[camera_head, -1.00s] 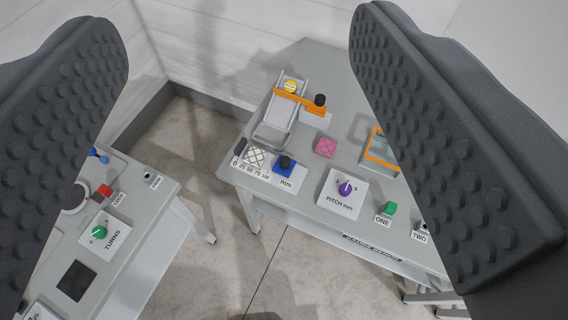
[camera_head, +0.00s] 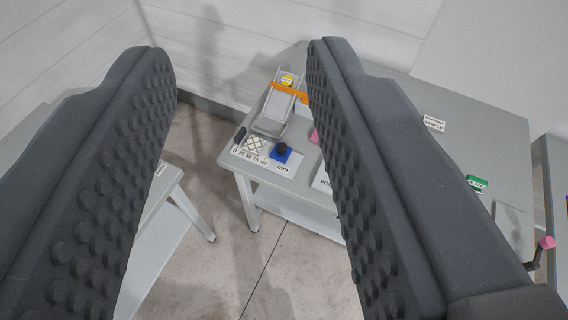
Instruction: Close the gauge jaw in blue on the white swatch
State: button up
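The blue gauge jaw (camera_head: 287,154) with a black knob sits on a white scale plate marked in mm, near the table's front left corner. The white swatch (camera_head: 254,145), with a dark lattice pattern, lies just left of the blue jaw, with a narrow gap seeming to show between them. A dark block (camera_head: 240,134) stands at the swatch's left. My gripper (camera_head: 245,45) is open and empty, its two dark studded fingers wide apart in the foreground. The gauge shows between the fingers, well beyond them. The right finger hides part of the table.
The gauge stands on a grey table (camera_head: 255,180). Behind it is a tray (camera_head: 275,108) with an orange bar (camera_head: 290,91) and a yellow piece (camera_head: 287,79). A pink swatch (camera_head: 314,136) is partly hidden. A green block (camera_head: 476,183) and pink-handled crank (camera_head: 546,243) are at right.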

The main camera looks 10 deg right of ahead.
aim_at(282, 151)
jog(key=u, duration=0.5)
jog(key=i, duration=1)
jog(key=z, duration=0.35)
